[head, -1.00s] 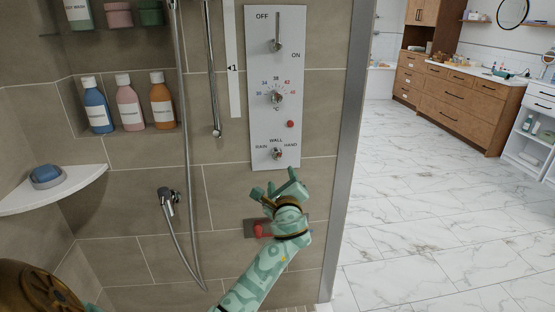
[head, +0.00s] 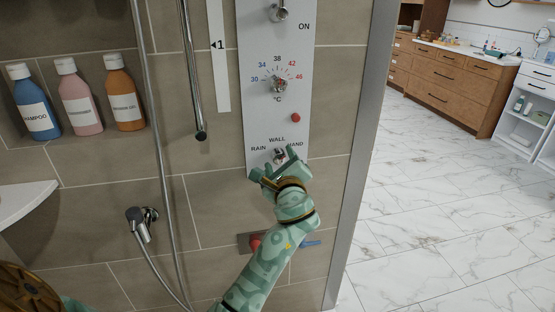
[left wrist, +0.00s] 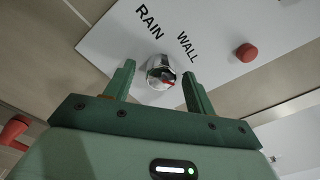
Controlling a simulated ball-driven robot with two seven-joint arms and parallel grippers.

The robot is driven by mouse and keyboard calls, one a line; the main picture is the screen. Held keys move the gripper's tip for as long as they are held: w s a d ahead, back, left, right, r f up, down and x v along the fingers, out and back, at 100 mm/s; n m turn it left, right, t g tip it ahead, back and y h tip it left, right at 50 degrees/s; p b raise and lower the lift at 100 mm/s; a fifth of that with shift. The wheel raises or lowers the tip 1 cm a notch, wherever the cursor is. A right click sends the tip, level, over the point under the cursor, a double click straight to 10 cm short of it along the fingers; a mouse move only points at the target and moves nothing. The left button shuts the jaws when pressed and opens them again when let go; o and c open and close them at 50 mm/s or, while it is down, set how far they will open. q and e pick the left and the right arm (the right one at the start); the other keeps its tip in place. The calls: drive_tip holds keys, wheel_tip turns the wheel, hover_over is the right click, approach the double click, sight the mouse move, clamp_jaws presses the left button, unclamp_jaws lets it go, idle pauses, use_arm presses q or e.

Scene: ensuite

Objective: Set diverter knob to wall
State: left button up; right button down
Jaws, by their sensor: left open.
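The diverter knob (head: 279,155) is a small chrome knob low on the white wall panel, with RAIN at its left, WALL above and HAND at its right. My left gripper (head: 273,162) is open at the knob, with one finger on each side. In the left wrist view the chrome knob (left wrist: 160,70) sits between the separated fingertips of the left gripper (left wrist: 158,74); I cannot tell whether they touch it. A red mark shows at the knob's lower right edge in that view, away from RAIN. The HAND label is hidden there. My right gripper is out of view.
Above the knob are a temperature dial (head: 278,84) and a red button (head: 296,118). A shower hose (head: 160,180) and hand shower holder (head: 141,220) are at left. Bottles (head: 78,98) stand on a ledge. A metal edge (head: 358,160) bounds the wall at right.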

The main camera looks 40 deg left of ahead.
use_arm(q)
drive_tip(key=shift+c, duration=0.3)
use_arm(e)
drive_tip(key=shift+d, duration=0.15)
use_arm(q)
drive_tip(key=c, duration=0.9)
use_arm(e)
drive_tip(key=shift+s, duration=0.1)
use_arm(q)
drive_tip(key=n, duration=0.2)
drive_tip(key=shift+n, duration=0.4)
drive_tip(key=n, duration=0.2)
drive_tip(key=shift+f+n, duration=0.15)
drive_tip(key=shift+n, duration=0.25)
drive_tip(key=n+b, duration=0.2)
drive_tip(key=n, duration=0.2)
drive_tip(key=shift+f+n, duration=0.1)
drive_tip(key=shift+n, duration=0.3)
drive_tip(key=shift+d+n+b, duration=0.1)
drive_tip(key=shift+n+b, duration=0.3)
drive_tip(key=shift+n, duration=0.4)
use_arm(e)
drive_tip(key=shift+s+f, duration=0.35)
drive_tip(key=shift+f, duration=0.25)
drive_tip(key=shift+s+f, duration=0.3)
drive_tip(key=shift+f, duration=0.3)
